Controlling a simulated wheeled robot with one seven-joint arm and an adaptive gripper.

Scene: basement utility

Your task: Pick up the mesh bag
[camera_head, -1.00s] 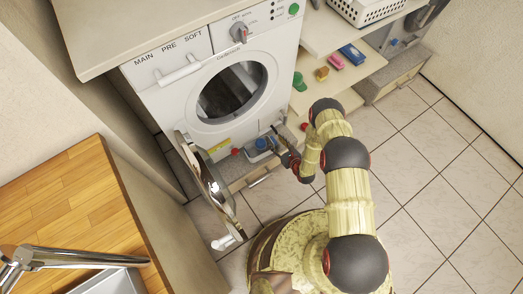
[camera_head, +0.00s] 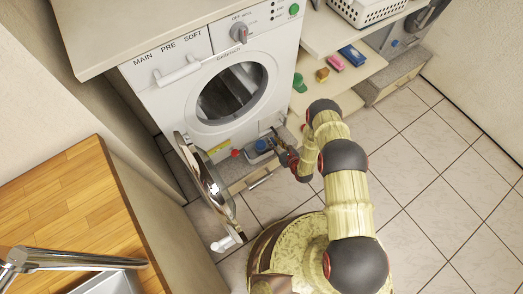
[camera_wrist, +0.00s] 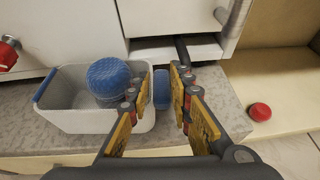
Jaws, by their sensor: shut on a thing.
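A rounded blue bundle with a mesh-like texture (camera_wrist: 108,79), apparently the mesh bag, sits in a small pale bin (camera_wrist: 78,119) in the wrist view. In the head view the blue bundle (camera_head: 262,145) shows low in front of the washing machine. My gripper (camera_wrist: 159,91) is at the bin's right side, its fingers on either side of a narrow blue piece (camera_wrist: 162,91), seemingly the bin's handle. It is shut on that piece; the exact contact is partly hidden by the fingers. In the head view my gripper (camera_head: 281,153) is right of the bin.
The washing machine (camera_head: 170,105) stands behind with its round door (camera_head: 208,187) swung open at left. A red cap-like object (camera_wrist: 260,111) lies right of my gripper. Shelves with a sponge (camera_head: 322,75) and a blue box (camera_head: 352,55) are at right. The tiled floor is clear at right.

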